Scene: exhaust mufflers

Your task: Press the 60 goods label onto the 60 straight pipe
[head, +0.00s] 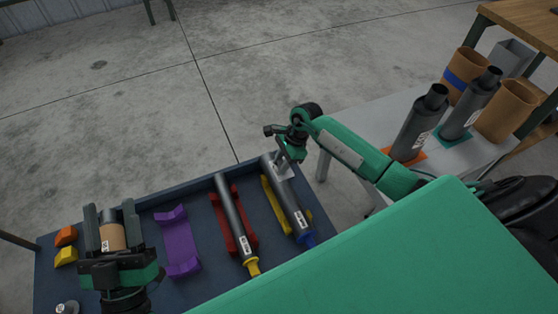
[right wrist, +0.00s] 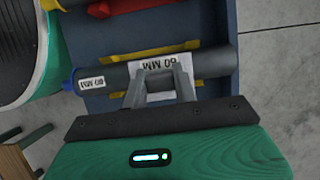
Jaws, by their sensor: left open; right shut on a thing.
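The 60 straight pipe (head: 289,198) is a dark grey tube with a blue end, lying on a yellow cradle. It crosses the right wrist view (right wrist: 213,63) and bears a small "60 MM" tag near its blue end. My right gripper (head: 284,158) is over the pipe's far part, shut on the white 60 goods label (right wrist: 162,65). In the right wrist view the label lies against the pipe's side; whether it sticks cannot be told.
A second dark pipe (head: 232,212) with a yellow end lies on a red cradle. A purple cradle (head: 180,250) is empty. Orange and yellow blocks (head: 65,236) sit at the left. Two mufflers (head: 415,128) stand on a grey table near brown containers (head: 505,110).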

